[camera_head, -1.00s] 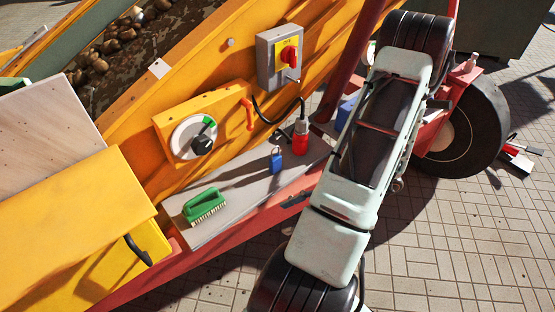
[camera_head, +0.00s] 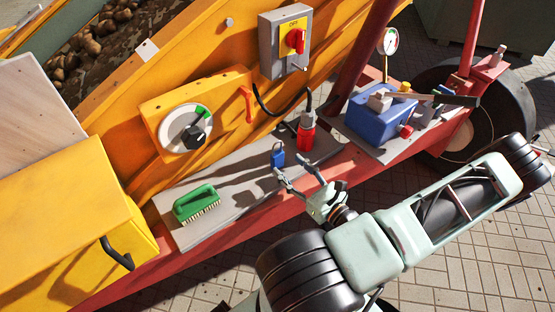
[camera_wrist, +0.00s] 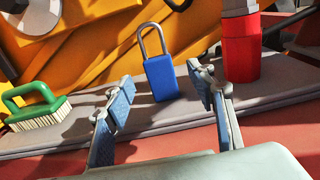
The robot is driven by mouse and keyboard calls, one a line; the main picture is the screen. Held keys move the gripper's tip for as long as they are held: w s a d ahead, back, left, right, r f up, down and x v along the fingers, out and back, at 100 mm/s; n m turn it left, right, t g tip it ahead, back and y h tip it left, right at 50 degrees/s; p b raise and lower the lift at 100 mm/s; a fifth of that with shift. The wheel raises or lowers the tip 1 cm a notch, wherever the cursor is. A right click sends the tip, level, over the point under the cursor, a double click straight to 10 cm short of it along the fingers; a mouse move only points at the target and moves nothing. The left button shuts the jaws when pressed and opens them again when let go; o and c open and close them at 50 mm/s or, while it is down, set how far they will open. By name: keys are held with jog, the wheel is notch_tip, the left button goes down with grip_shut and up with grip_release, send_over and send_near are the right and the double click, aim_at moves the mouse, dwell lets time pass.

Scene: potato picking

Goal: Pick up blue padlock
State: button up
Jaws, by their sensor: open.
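The blue padlock (camera_head: 278,157) stands upright on the grey shelf (camera_head: 238,205) of the machine, its metal shackle on top. It also shows in the wrist view (camera_wrist: 161,78), a little beyond my fingertips and between them in the picture. My gripper (camera_head: 296,174) is open and empty, just in front of the padlock on the near side of the shelf. In the wrist view its two blue-padded fingers (camera_wrist: 160,100) are spread apart. They do not appear to touch the padlock.
A red plug (camera_head: 306,132) with a black cable stands close to the right of the padlock. A green brush (camera_head: 197,204) lies to the left. A blue bin (camera_head: 376,122) with items stands farther right. The yellow machine panel (camera_head: 235,130) rises behind.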

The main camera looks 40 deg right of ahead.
aim_at(280, 159)
jog(key=w, duration=0.3)
jog(key=w+b, duration=0.1)
jog(key=w, duration=0.2)
jog(key=shift+w+a+f, duration=0.1)
jog(key=shift+w+f, duration=0.1)
jog(key=shift+w, duration=0.15)
jog(key=c, duration=1.3)
